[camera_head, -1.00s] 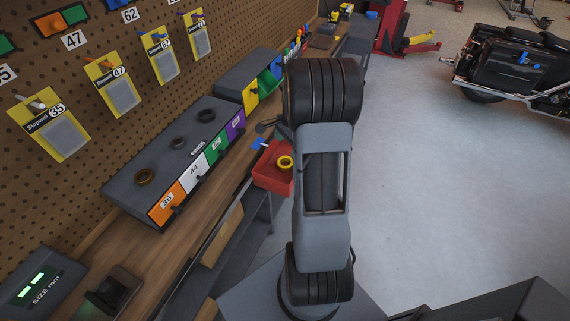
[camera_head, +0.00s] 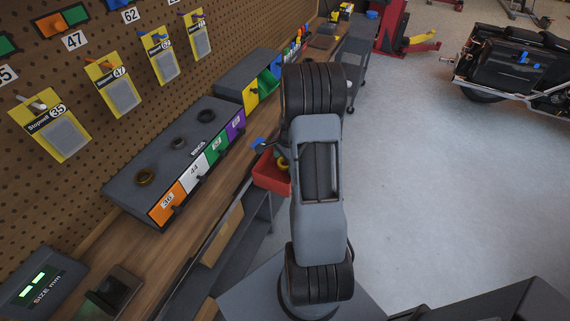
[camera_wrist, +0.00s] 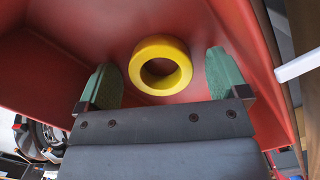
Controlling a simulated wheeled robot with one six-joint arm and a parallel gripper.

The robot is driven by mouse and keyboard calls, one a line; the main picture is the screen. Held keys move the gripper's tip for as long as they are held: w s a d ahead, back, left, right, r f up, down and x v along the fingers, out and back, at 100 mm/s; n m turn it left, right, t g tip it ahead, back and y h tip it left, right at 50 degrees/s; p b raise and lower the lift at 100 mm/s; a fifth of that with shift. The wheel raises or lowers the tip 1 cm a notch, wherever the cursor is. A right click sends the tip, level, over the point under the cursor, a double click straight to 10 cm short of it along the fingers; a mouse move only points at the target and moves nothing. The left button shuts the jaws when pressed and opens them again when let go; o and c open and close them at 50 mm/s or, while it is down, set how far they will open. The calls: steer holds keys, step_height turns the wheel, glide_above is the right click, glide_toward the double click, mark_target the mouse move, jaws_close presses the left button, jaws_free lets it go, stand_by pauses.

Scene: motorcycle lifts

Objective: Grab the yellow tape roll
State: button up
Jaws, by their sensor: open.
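The yellow tape roll (camera_wrist: 160,47) is a thick ring lying in a red bin (camera_wrist: 222,20). In the wrist view it sits between and just beyond the two green fingertips of my gripper (camera_wrist: 162,82), which is open. I cannot tell whether either finger touches the roll. In the head view the roll (camera_head: 282,163) shows partly at the left edge of my arm, inside the red bin (camera_head: 270,178). My arm hides the rest of the roll and my gripper there.
The bin is beside a wooden workbench (camera_head: 128,240). On the bench is a grey drawer unit (camera_head: 165,165) with coloured fronts and dark rings on top. A pegboard (camera_head: 60,90) rises behind. Open floor (camera_head: 440,200) lies to the right, with a motorcycle (camera_head: 510,65) farther off.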

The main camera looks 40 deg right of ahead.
steer(key=c, duration=1)
